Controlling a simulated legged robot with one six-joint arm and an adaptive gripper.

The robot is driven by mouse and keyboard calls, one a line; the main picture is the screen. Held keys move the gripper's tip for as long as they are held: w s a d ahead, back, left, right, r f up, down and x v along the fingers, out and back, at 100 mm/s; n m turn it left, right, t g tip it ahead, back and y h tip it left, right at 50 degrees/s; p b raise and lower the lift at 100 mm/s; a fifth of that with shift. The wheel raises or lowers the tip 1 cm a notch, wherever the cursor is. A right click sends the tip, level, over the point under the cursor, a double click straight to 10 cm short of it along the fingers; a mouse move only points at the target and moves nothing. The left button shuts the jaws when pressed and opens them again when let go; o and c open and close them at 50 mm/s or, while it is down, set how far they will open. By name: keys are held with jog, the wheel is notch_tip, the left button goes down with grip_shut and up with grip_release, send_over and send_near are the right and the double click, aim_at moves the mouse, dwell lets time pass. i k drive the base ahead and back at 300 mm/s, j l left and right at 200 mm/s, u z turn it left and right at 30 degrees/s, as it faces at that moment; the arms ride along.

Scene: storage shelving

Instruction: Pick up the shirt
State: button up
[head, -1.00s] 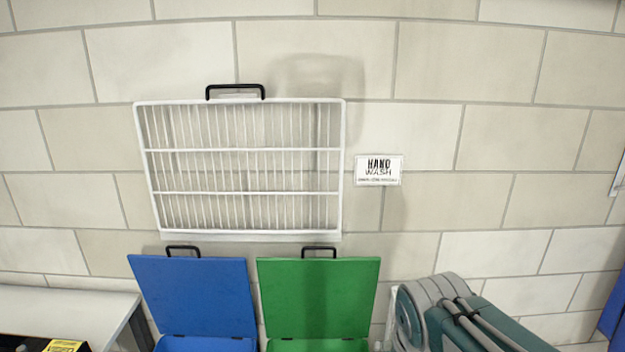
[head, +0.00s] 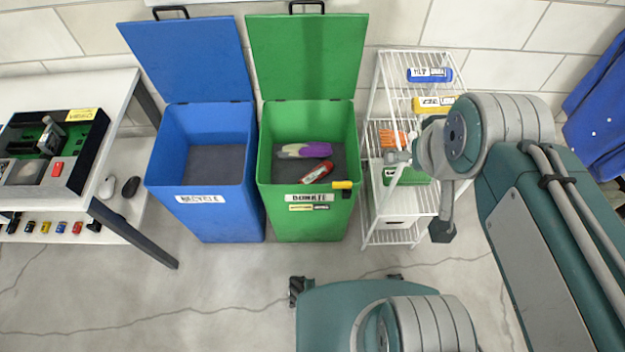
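A blue cloth (head: 600,110) hangs at the right edge of the head view, partly cut off; it may be the shirt, but its full shape is not visible. My gripper (head: 441,228) is in the middle right, in front of the white wire rack and well to the left of the blue cloth. The gripper is small and partly turned away, so I cannot tell whether it is open or shut. I see nothing clearly held in it.
A blue recycle bin (head: 205,215) and a green donate bin (head: 312,225) stand open; the donate bin holds several items. A white wire rack (head: 385,238) stands right of them. A white table (head: 128,90) with electronics is at the left. The floor in front is clear.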

aim_at(436, 104)
jog(key=k+l, duration=0.15)
jog(key=k, duration=0.35)
jog(key=k+l, duration=0.15)
jog(key=k, duration=0.3)
